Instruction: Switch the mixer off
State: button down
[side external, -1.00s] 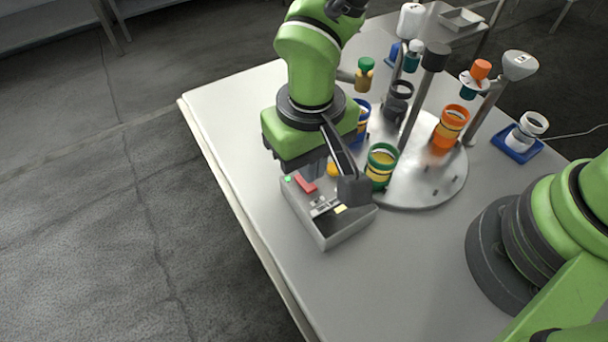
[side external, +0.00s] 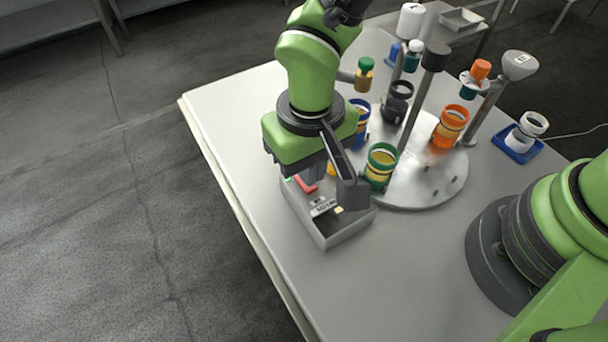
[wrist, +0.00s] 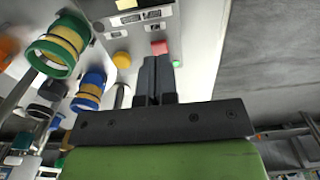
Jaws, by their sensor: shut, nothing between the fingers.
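The grey control box (side external: 326,232) sits near the table's left edge. Its red switch (side external: 306,186) is partly hidden by my gripper (side external: 314,178); in the wrist view the red switch (wrist: 159,47) shows just beyond my fingertips (wrist: 157,60). My gripper is shut, empty, pointing down at the switch end of the box. I cannot tell whether the fingers touch the switch. A green lamp (wrist: 176,64) beside it looks lit. A yellow round button (wrist: 121,60) is also on the box. The mixer's round metal plate (side external: 425,195) stands right of the box.
A green-rimmed cup (side external: 381,166) stands close to the box and my gripper. An orange cup (side external: 450,126), a blue cup (side external: 362,118) and metal posts (side external: 413,105) stand around the plate. The table front (side external: 400,270) is clear.

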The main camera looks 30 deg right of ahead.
jog(key=shift+f, duration=1.1)
dwell(0.4)
jog(key=shift+r, duration=3.5)
